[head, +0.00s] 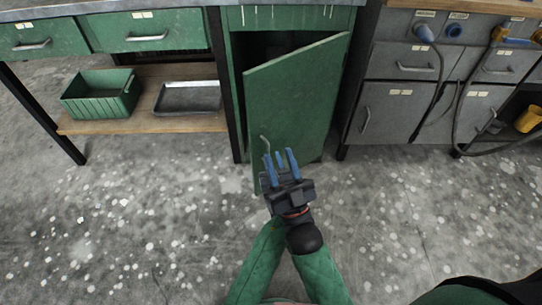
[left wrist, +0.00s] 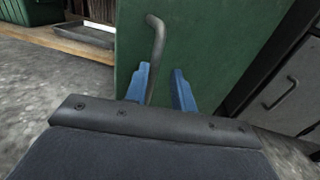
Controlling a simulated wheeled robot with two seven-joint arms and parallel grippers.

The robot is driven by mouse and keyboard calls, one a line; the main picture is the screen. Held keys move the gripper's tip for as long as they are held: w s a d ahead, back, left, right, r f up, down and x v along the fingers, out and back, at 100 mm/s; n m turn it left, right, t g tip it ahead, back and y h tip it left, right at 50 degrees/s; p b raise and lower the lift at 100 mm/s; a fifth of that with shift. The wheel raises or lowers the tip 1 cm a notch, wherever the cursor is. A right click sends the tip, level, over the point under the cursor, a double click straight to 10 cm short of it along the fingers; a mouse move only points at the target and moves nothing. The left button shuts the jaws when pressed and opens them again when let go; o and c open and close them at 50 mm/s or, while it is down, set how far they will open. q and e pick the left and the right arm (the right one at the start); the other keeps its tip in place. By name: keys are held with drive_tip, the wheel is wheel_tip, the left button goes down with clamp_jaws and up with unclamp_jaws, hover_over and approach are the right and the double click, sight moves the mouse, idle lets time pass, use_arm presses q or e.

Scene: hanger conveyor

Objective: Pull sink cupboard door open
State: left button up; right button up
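The green sink cupboard door (head: 293,105) stands part open, swung outward from its right side, with a dark gap behind its top edge. Its grey bar handle (head: 265,145) is near the door's lower left edge. My left gripper (head: 280,158) is low in front of the door, its blue fingertips close to the handle. In the left wrist view the fingers (left wrist: 162,85) are spread apart. The handle (left wrist: 157,45) runs down beside the left finger, on its inner side; I cannot tell whether they touch. My right gripper is not in view.
A wooden shelf (head: 150,126) at left holds a green bin (head: 100,95) and a metal tray (head: 188,98). Grey cabinets (head: 386,112) with hanging hoses stand at right. A dark table leg (head: 225,85) is left of the cupboard. The speckled floor in front is clear.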

use_arm(q)
drive_tip(key=s+d, duration=0.2)
drive_tip(key=s, duration=0.3)
drive_tip(key=shift+s+p, duration=0.3)
drive_tip(key=shift+s, duration=0.1)
idle(0.3)
